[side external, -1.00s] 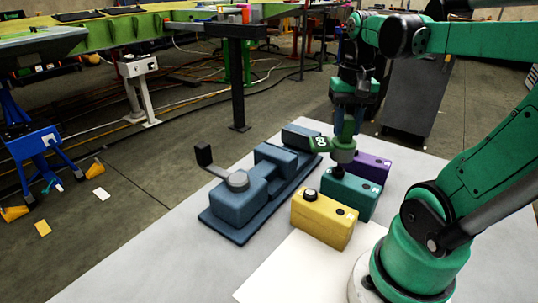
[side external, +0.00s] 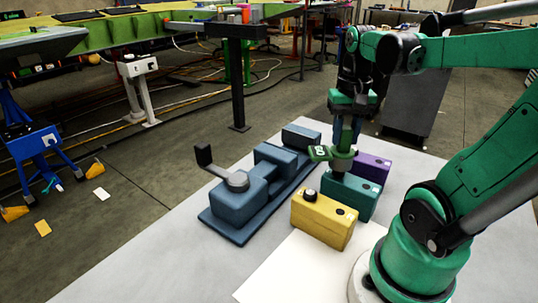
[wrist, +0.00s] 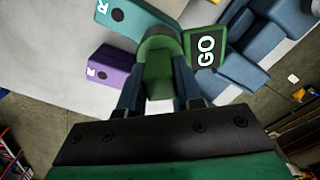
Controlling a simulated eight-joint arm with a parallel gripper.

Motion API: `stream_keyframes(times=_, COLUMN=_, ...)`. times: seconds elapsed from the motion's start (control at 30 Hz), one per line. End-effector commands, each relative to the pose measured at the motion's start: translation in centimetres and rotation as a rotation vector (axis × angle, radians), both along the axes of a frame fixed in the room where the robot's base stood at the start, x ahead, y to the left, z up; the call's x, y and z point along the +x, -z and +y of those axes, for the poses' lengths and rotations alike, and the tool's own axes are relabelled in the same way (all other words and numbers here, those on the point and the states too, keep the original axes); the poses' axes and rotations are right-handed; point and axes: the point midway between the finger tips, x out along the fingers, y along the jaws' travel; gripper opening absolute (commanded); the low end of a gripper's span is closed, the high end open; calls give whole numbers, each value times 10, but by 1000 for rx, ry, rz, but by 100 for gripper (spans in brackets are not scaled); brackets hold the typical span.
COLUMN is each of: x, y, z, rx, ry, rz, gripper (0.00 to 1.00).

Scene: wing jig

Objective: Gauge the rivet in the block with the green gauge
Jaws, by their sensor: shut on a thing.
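My gripper (side external: 347,133) is shut on the green gauge (side external: 319,153), which has a round cup-like body and a side plate marked GO. The wrist view shows the gauge (wrist: 206,52) between my two fingers (wrist: 158,88). The gauge body is over the left end of the teal block (side external: 345,196) and hides that end; I cannot tell whether it touches.
A yellow block (side external: 322,222) with a dark knob stands in front. A purple block (side external: 374,167) stands behind.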

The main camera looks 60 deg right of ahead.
Motion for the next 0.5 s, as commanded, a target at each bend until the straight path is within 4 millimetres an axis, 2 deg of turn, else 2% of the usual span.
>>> stream_keyframes(times=0.5, x=0, y=20, z=0, rx=0, ry=0, rz=0, gripper=0)
